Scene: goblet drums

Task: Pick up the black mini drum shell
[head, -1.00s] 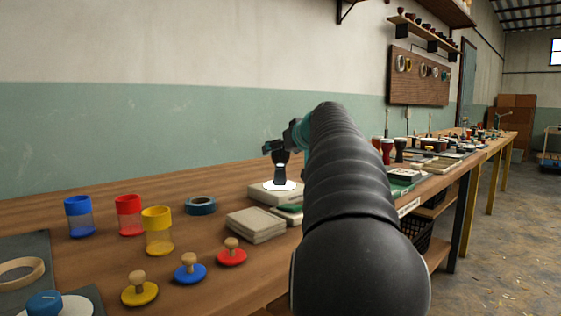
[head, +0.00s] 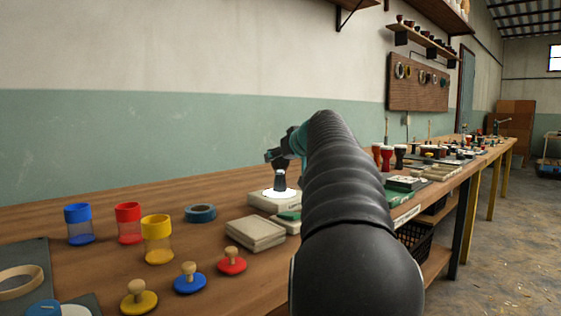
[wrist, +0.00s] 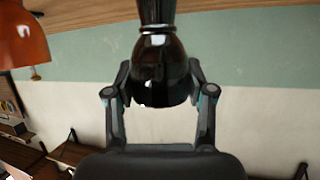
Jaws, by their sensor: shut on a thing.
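The black mini drum shell (head: 279,181) is small, dark and goblet-shaped. In the head view it appears upright over a bright white disc (head: 268,194) on a pale box on the bench. My gripper (head: 278,164) is at its top. In the wrist view the glossy black shell (wrist: 160,72) hangs into the picture from the top edge, its rounded bowl between the two fingers of my gripper (wrist: 160,78). The gripper is shut on it. Whether its base touches the disc cannot be told. My arm hides the bench to the right of it.
Stacked pale slabs (head: 256,233) lie in front of the box. Blue, red and yellow jars (head: 158,240), a teal tape roll (head: 201,213) and knobbed discs (head: 190,278) stand to the left. More goblet drums (head: 387,158) stand farther along the bench.

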